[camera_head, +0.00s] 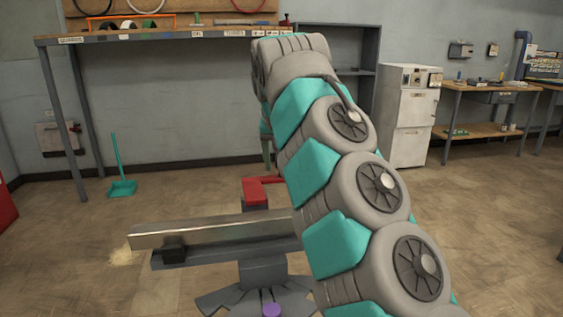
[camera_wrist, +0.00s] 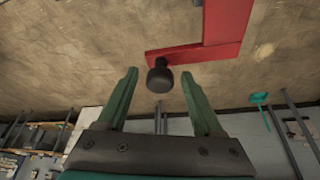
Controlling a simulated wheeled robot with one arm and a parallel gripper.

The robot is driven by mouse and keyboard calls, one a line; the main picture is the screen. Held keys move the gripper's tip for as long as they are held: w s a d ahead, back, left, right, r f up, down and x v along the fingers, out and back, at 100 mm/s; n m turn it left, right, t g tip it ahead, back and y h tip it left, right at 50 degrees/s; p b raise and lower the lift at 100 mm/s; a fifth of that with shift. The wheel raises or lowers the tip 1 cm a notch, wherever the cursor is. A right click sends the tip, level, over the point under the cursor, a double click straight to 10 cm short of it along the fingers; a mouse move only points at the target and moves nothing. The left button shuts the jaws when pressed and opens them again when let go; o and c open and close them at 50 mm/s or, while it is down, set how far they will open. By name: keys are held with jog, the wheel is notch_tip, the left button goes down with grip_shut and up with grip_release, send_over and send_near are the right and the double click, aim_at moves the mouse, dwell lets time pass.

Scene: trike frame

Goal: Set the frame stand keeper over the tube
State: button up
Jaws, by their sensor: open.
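The frame stand keeper looks like the red bar (camera_head: 255,193) standing above the tube (camera_head: 210,232), which lies level on the dark stand (camera_head: 225,256). In the wrist view the keeper is a red angled bar (camera_wrist: 222,32) with a dark knob (camera_wrist: 159,79) at one end. My gripper (camera_wrist: 159,75) is open, its two green fingers on either side of the knob with gaps visible at both sides. In the head view my own arm hides most of the gripper and the right part of the tube and keeper.
A workbench (camera_head: 150,36) runs along the back wall, with a teal dustpan (camera_head: 122,188) on the floor below. A white cabinet (camera_head: 409,118) stands at right. The floor around the stand looks clear.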

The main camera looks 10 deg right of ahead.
grip_shut()
dwell(0.5)
dwell(0.9)
